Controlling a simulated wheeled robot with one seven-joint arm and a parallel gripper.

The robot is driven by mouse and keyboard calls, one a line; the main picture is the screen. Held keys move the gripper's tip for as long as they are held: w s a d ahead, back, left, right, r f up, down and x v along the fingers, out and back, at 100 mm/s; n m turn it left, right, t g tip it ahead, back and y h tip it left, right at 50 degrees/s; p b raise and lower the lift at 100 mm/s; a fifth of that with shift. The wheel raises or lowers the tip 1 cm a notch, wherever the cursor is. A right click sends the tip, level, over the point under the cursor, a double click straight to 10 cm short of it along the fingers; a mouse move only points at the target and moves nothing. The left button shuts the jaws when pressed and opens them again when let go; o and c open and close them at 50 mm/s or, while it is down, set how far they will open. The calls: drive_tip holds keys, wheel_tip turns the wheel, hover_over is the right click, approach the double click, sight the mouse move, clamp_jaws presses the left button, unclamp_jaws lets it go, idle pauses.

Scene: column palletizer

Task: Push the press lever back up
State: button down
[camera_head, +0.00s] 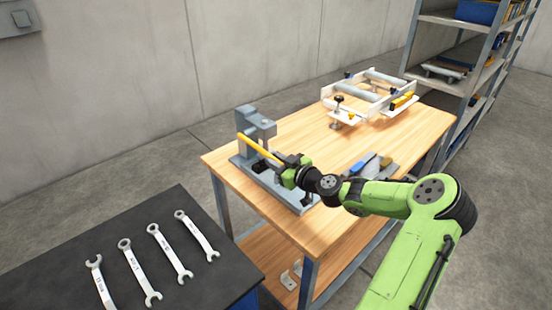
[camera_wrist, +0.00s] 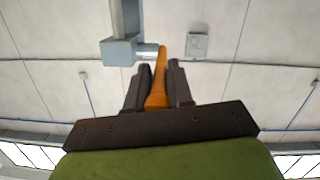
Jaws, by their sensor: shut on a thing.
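The grey press (camera_head: 257,122) stands on the left part of the wooden table. Its yellow-orange lever (camera_head: 258,148) runs from the press head down to the right, into my gripper (camera_head: 296,170). In the wrist view, the orange lever (camera_wrist: 157,85) lies between the two dark fingers of my gripper (camera_wrist: 160,84), which are shut on it. The grey press head (camera_wrist: 120,50) shows above the fingers there. My gripper and wrist hide the lever's lower end and part of the press base in the head view.
A white frame with rollers (camera_head: 372,95) stands at the back of the wooden table (camera_head: 300,135). Small blue and grey items (camera_head: 370,165) lie behind my wrist. A dark bench (camera_head: 120,250) with several wrenches is at lower left. Metal shelves (camera_head: 465,65) stand at right.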

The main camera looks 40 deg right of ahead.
drive_tip(key=w+r+g+h+p, duration=0.1)
drive_tip(key=w+r+g+p, duration=0.3)
drive_tip(key=r+g+p, duration=0.5)
wheel_tip(320, 180, up, 4)
drive_tip(key=p, duration=0.9)
drive_tip(key=shift+w+a, duration=0.35)
drive_tip(key=c, duration=1.2)
unclamp_jaws()
drive_tip(key=shift+w, duration=0.1)
drive_tip(key=shift+o, duration=0.6)
drive_tip(key=shift+f, duration=0.15)
wheel_tip(320, 180, up, 13)
drive_tip(key=b, duration=0.2)
hover_over(269, 154)
drive_tip(key=s, duration=0.8)
drive_tip(key=shift+w+d+f, duration=0.1)
drive_tip(key=shift+w+d, duration=0.1)
drive_tip(key=shift+w, duration=0.05)
